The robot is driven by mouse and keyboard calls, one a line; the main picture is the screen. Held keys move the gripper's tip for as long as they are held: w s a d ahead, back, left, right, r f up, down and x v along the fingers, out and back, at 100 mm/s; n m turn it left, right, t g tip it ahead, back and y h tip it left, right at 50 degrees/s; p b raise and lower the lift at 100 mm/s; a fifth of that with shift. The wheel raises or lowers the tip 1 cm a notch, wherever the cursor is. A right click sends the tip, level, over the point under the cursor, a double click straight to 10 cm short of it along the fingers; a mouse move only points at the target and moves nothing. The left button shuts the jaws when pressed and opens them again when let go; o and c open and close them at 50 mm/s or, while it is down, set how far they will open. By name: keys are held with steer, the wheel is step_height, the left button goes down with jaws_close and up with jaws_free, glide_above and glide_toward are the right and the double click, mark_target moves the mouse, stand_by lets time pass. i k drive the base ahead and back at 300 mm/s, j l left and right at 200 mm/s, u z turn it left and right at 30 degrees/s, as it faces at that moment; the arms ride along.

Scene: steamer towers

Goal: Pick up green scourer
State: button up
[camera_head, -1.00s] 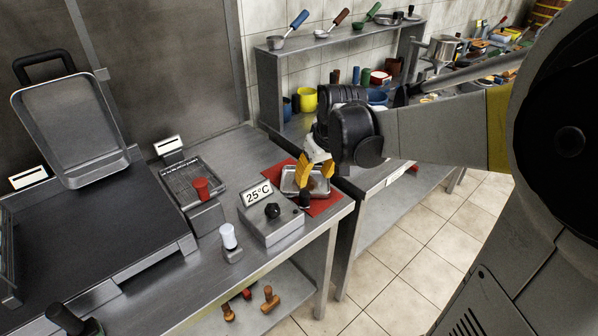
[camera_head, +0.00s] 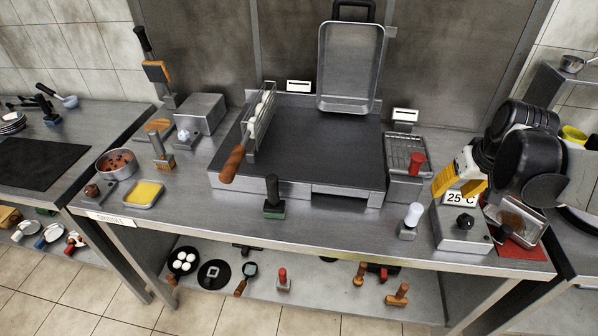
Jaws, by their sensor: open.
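A block with a greenish base and an upright black handle, which looks like the green scourer (camera_head: 274,210), stands on the steel counter at the front edge of the griddle. Nothing touches its handle. My gripper (camera_head: 458,184) has yellow fingers and is at the right, over the box marked 25°C. It is open and seems empty, well to the right of the scourer. Part of it is hidden behind my own black wrist.
The griddle (camera_head: 330,150) has a wooden-handled basket (camera_head: 258,125) on its left side. A white-topped shaker (camera_head: 411,218) and the temperature box (camera_head: 462,235) stand on the right. The counter's front strip is mostly clear. A lower shelf (camera_head: 330,290) holds pans and stamps.

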mark_target(274, 207)
steer(key=u, duration=0.9)
